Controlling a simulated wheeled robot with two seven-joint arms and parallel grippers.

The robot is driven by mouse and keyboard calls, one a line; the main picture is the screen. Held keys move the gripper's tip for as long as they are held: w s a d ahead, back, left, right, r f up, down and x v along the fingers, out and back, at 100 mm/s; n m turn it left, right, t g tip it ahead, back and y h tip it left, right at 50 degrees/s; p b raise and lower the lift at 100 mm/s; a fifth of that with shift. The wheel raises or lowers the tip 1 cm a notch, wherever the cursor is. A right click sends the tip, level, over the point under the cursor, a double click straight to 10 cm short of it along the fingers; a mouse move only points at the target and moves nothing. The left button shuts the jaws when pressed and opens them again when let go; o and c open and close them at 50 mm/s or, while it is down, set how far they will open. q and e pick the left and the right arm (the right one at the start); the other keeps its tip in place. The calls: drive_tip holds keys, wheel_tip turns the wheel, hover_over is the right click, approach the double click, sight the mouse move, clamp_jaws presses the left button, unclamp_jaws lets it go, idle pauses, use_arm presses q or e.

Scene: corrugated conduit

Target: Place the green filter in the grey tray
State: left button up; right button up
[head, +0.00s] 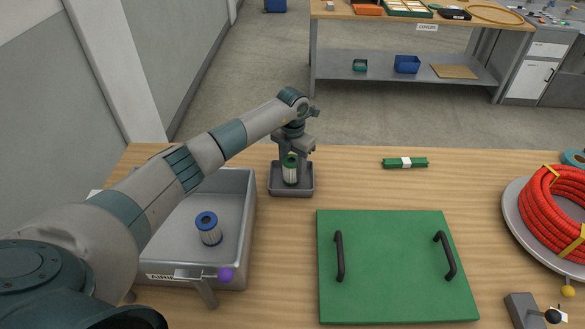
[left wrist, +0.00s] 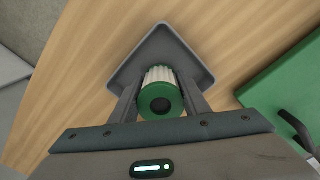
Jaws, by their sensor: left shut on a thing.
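The green filter (head: 290,170), a white pleated cylinder with green end caps, is upright between the fingers of my left gripper (head: 291,166). In the left wrist view the green filter (left wrist: 160,95) shows its green cap with a dark centre hole. My left gripper (left wrist: 160,100) is shut on it from above. The small grey tray (head: 292,192) is directly below and around the filter, and also shows in the left wrist view (left wrist: 170,38). I cannot tell whether the filter's base touches the tray floor. My right gripper is not in view.
A larger metal bin (head: 241,225) holds a blue-capped filter (head: 208,228) at left. A green lid (head: 392,265) with two black handles lies at front centre. A red conduit coil (head: 556,218) is at right.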

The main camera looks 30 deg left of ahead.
use_arm(q)
drive_tip(key=shift+f, duration=0.5)
drive_tip(key=shift+f, duration=0.2)
drive_tip(key=o, duration=0.9)
drive_tip(key=shift+o, duration=0.9)
drive_tip(key=shift+r, duration=0.1)
